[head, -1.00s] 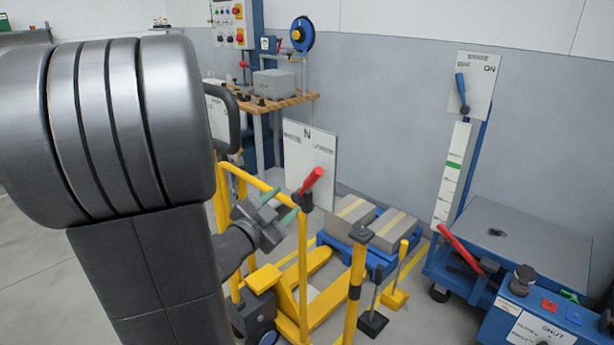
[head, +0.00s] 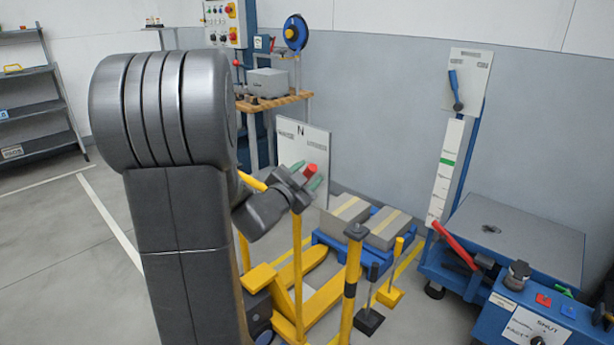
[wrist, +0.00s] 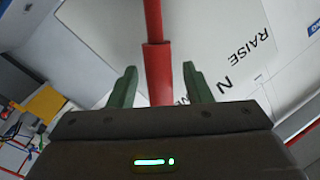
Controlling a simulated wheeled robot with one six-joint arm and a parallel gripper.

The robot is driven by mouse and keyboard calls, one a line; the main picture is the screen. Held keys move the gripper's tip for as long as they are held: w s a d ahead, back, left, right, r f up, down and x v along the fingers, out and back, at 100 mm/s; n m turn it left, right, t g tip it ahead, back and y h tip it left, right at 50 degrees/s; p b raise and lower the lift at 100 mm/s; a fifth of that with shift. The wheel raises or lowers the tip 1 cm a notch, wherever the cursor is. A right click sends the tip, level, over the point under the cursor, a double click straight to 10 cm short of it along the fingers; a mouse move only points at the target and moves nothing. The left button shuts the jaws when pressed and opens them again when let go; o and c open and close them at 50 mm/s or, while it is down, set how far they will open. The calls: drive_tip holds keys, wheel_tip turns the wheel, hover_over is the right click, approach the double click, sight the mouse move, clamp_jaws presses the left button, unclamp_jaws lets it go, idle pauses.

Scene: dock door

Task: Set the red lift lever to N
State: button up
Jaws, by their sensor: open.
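The red lift lever (head: 311,169) stands in front of a white plate (head: 318,150) marked N, on a yellow-framed pallet truck (head: 322,298). In the head view the lever's visible end is right of and below the N. My gripper (head: 306,175) is at the lever, its green fingertips on either side of it. In the wrist view the red lever (wrist: 157,70) runs between the open fingers (wrist: 160,80), with gaps at both sides. The plate (wrist: 215,45) behind shows RAISE and N; another label is partly hidden. The lever's lower part is hidden by my gripper.
Grey boxes (head: 346,208) lie on a blue pallet behind the truck. A yellow post (head: 350,290) stands just right of it. At right is a blue lift table (head: 520,240) with another red lever (head: 455,246). Open floor (head: 60,260) lies at left.

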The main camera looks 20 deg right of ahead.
clamp_jaws()
drive_tip(key=shift+r, duration=0.1)
